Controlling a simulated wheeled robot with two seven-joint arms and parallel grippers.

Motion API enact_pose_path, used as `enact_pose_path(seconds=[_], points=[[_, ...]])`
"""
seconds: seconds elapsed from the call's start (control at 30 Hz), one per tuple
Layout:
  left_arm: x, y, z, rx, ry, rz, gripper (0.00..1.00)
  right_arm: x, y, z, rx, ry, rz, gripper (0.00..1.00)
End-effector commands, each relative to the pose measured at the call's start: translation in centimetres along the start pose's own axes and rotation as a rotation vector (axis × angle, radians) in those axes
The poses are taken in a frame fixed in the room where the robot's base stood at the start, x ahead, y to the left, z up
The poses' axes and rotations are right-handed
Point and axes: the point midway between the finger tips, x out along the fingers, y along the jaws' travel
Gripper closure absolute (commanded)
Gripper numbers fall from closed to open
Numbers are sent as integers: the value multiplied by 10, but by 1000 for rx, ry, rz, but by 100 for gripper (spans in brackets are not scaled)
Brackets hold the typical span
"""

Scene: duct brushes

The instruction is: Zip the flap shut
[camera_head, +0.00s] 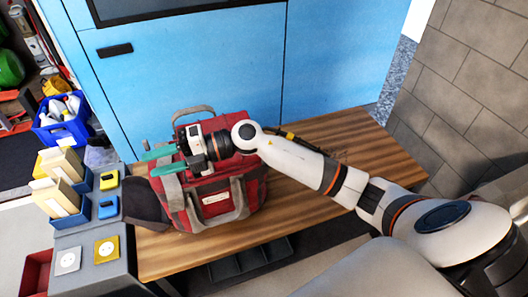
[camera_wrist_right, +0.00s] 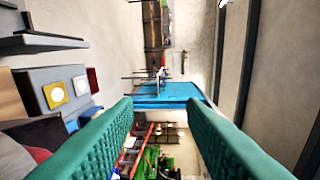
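A red tool bag (camera_head: 238,178) with grey handles and straps stands on the wooden bench. A dark flap (camera_head: 146,204) hangs out at its left side. A dark and red piece, apparently part of the bag (camera_wrist_right: 42,140), shows at the lower left of the right wrist view. My right gripper (camera_head: 147,165) is above the left part of the bag, its two teal fingers pointing left. The fingers are apart with nothing between them in the right wrist view. The arm and gripper hide part of the bag's top, and I cannot make out a zip pull. My left gripper is out of view.
The wooden bench (camera_head: 340,140) is clear right of the bag. A grey stand with yellow and white socket plates (camera_head: 106,250) is at the left, with blue bins (camera_head: 62,125) behind. Blue cabinet doors (camera_head: 200,70) rise behind the bench, and a block wall (camera_head: 465,70) stands right.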

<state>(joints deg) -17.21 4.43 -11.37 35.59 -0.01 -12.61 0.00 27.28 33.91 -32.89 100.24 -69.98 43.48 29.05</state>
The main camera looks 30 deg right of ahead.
Motion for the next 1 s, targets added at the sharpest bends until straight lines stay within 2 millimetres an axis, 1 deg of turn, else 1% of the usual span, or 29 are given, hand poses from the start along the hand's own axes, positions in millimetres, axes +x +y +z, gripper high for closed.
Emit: enact_pose_path(seconds=[0.03,0.07,0.13,0.17,0.2,0.23,0.27,0.3,0.37,0.4,0.5,0.6,0.67,0.73,0.87,1.0], points=[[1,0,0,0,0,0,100,-9,8,-3,-74,-59,141,63],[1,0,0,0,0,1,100,-17,15,-6,-107,-91,234,63],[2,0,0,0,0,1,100,-42,32,-15,-167,-146,463,63],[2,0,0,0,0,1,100,-57,39,-21,-184,-158,566,63],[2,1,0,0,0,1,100,-79,45,-30,-198,-166,701,63],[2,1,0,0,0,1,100,-96,48,-38,-203,-164,799,63],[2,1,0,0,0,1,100,-114,50,-45,-202,-157,894,63],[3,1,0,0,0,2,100,-138,50,-54,-194,-142,1011,63],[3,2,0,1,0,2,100,-173,48,-65,-173,-112,1165,63],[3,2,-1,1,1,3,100,-193,44,-71,-155,-89,1251,63],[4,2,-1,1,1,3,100,-230,35,-79,-112,-40,1402,63],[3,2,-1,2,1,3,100,-248,30,-82,-83,-13,1473,63],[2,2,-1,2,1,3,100,-252,32,-82,-76,-8,1489,63],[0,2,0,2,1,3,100,-252,38,-82,-74,-9,1491,63],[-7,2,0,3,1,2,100,-250,58,-82,-74,-14,1491,63],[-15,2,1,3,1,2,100,-247,86,-83,-73,-14,1488,63]])
